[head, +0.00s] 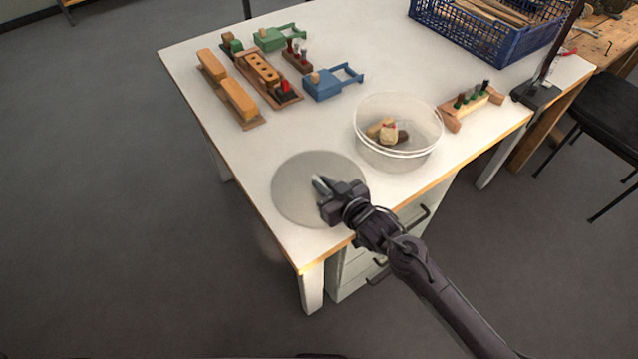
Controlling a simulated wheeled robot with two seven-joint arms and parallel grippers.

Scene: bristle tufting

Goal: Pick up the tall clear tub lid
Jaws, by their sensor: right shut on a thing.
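The tub lid (293,205) is a round, flat, greyish translucent disc at the front left corner of the white table. My right gripper (322,186) reaches in from the lower right and is shut on the lid, a little right of its middle. The fingers partly hide the lid there. I cannot tell whether the lid touches the table or is slightly above it. The clear round tub (372,153) stands open to the right of the lid, with a few tan, red and brown things inside. My left gripper is out of view.
Wooden blocks (240,97), a green clamp (278,38) and a blue clamp (332,83) lie at the back left of the table (300,130). A wooden rack (470,105) stands right of the tub. A blue crate (480,40) is at the back right.

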